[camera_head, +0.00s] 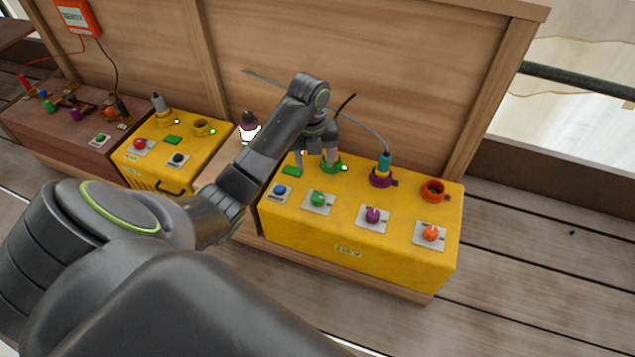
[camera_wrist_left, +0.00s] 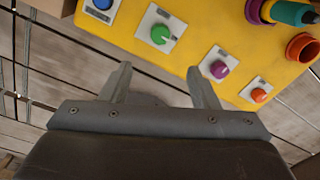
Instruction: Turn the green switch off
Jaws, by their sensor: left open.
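The green switch (camera_head: 319,199) is a round knob on a pale square plate on the front part of the yellow box (camera_head: 350,258). In the left wrist view the green switch (camera_wrist_left: 160,34) lies beyond and between my open fingertips, apart from them, with a pale line across its face. My left gripper (camera_head: 314,160) is open and empty in the head view, above the box behind the green switch. It also shows in the left wrist view (camera_wrist_left: 162,84). A green socket (camera_head: 332,166) is partly hidden by my gripper. My right gripper is not in view.
On the same box are a blue knob (camera_head: 281,191), a purple knob (camera_head: 372,215) and an orange knob (camera_head: 431,233). A teal plug (camera_head: 385,162) with a cable stands in a purple socket; an orange socket (camera_head: 434,190) is empty. A wooden panel (camera_head: 400,75) rises behind.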

